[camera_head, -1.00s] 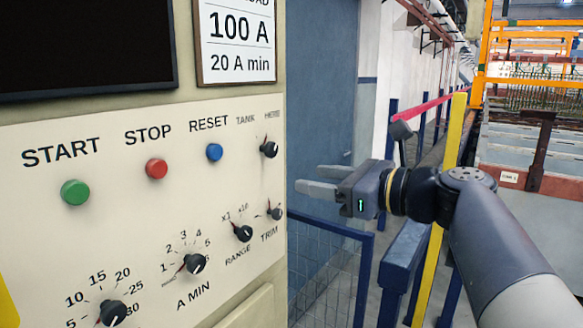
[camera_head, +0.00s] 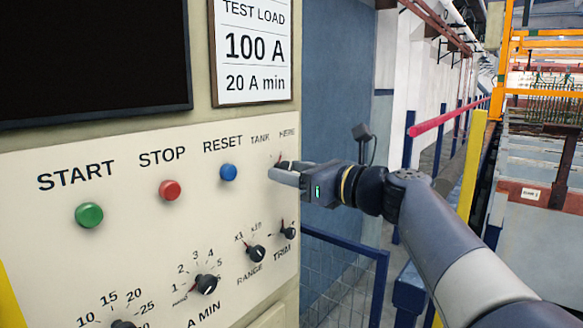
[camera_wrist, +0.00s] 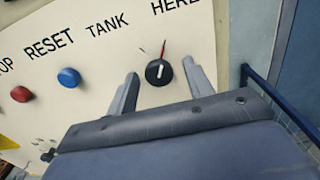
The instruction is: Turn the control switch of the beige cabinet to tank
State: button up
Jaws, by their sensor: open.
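The control switch (camera_wrist: 159,72) is a black round knob with a white mark and a red pointer line, below the labels TANK (camera_wrist: 107,25) and HERE (camera_wrist: 176,5) on the beige cabinet's panel (camera_head: 130,215). In the wrist view the pointer leans toward HERE. My gripper (camera_wrist: 160,84) is open, one finger on each side of the knob; I cannot tell whether either finger touches it. In the head view my gripper (camera_head: 284,174) is at the panel's upper right, and its fingers mostly hide the knob.
Green START (camera_head: 89,215), red STOP (camera_head: 169,190) and blue RESET (camera_head: 228,172) buttons lie to the left. The RANGE (camera_head: 257,254), TRIM (camera_head: 289,233) and A MIN (camera_head: 206,284) knobs are below. A blue railing (camera_head: 345,245) stands right of the cabinet.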

jog(key=shift+w+a, duration=0.15)
jog(key=shift+a, duration=0.05)
jog(key=c, duration=0.9)
jog(key=shift+c, duration=0.2)
